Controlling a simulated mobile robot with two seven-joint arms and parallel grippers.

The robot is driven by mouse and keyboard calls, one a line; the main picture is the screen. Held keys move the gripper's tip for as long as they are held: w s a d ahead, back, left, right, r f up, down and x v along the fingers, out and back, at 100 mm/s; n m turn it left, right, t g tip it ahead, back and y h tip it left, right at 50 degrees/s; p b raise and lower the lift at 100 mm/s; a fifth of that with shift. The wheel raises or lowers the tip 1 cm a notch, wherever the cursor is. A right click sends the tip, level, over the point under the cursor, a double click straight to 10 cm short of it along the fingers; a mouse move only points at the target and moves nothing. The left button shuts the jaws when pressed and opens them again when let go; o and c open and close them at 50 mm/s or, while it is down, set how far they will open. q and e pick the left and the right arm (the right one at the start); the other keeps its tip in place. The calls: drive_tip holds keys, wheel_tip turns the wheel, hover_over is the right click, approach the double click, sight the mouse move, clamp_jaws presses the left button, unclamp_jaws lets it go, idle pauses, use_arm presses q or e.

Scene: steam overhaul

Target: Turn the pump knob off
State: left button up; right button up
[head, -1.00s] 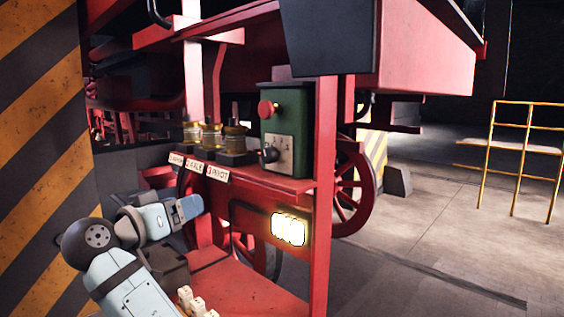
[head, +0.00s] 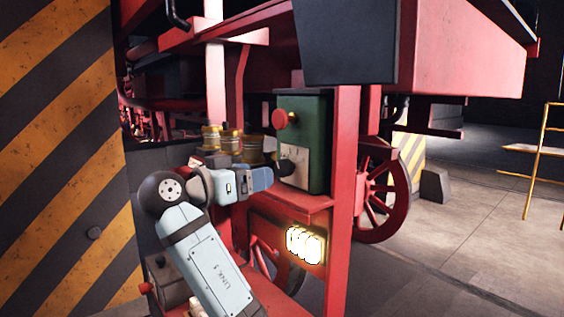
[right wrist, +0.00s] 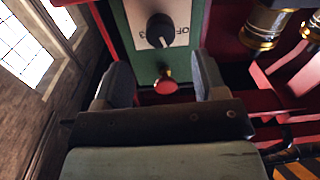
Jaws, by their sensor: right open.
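The pump knob is a black rotary knob on a white plate (head: 297,155) on the front of a green box (head: 313,125). In the right wrist view the knob (right wrist: 160,30) sits just beyond my fingertips, with the letters "OFF" upside down beside it. A red button (head: 279,119) is on the same box above the knob; in the right wrist view the button (right wrist: 166,83) shows between the fingers. My left gripper is not in view.
Several brass-coloured cans (head: 230,142) stand on the red shelf left of the box. A red upright post (head: 342,200) stands close on the right. A lit lamp panel (head: 305,245) is below the shelf. A striped pillar (head: 60,150) fills the left.

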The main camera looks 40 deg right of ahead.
sight(279, 170)
drive_tip(key=d, duration=0.2)
drive_tip(key=d+p, duration=0.1)
drive_tip(key=d, duration=0.1)
drive_tip(key=d+p, duration=0.1)
drive_tip(key=d, duration=0.1)
drive_tip(key=shift+w+d, duration=0.25)
drive_tip(key=shift+w, duration=0.1)
drive_tip(key=shift+d, duration=0.55)
drive_tip(key=shift+w+d, duration=0.1)
drive_tip(key=shift+d, duration=0.05)
drive_tip(key=shift+c, duration=0.6)
drive_tip(key=c, duration=0.8)
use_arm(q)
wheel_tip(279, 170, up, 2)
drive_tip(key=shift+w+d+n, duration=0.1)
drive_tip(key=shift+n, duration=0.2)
